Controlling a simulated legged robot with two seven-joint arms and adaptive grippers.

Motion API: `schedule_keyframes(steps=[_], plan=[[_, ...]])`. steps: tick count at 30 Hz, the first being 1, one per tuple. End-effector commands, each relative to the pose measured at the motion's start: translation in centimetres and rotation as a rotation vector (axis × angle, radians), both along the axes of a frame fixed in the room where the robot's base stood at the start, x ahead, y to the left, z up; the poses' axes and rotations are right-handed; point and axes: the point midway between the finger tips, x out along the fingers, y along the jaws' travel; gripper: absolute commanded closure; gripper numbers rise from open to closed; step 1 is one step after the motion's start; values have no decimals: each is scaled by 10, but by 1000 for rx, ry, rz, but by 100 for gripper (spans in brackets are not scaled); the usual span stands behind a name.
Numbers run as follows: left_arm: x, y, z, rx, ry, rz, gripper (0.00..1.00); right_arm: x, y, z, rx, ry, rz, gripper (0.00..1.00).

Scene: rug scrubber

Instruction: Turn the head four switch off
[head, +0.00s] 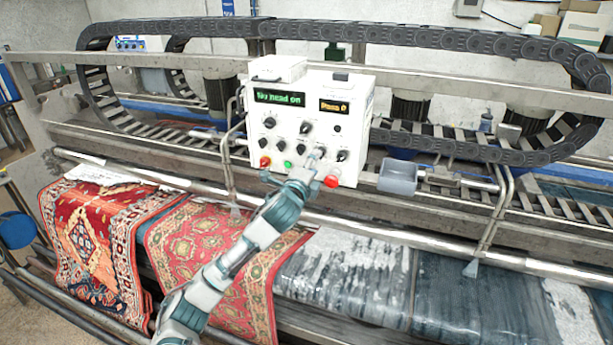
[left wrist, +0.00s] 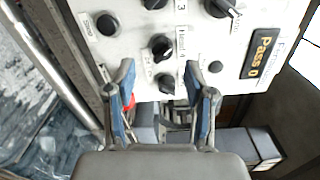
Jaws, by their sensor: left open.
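The white control panel (head: 345,105) has several black knobs on its face. My left gripper (head: 312,163) is at its lower right part, and the panel also fills the top of the left wrist view (left wrist: 135,75). There the gripper (left wrist: 159,72) is open, its fingers apart. A black knob (left wrist: 162,48), one along from the one marked 3, lies just beyond the gap between the fingertips. Another knob (left wrist: 166,83) appears between the fingers. Contact cannot be told. My right gripper is not in view.
A red stop button (head: 331,181) sits below the gripper, and a green button (head: 288,164) is to its left. A grey bin (head: 398,177) is right of the panel. A steel rail (head: 420,236) runs in front. Rugs (head: 205,235) lie over the machine.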

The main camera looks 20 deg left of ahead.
Motion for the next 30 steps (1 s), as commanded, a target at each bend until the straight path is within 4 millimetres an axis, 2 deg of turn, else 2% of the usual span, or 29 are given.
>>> schedule_keyframes(steps=[3,6,12,26,29,30], plan=[[-26,1,-1,1,-1,-1,46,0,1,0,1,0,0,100],[-45,2,-2,2,1,0,46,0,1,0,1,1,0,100],[-65,3,-2,-1,3,0,46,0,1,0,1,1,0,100],[-68,3,-2,-1,3,0,46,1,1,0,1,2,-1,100],[-63,4,-13,-17,18,2,46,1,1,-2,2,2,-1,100],[-58,6,-25,-35,35,4,46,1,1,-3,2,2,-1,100]])
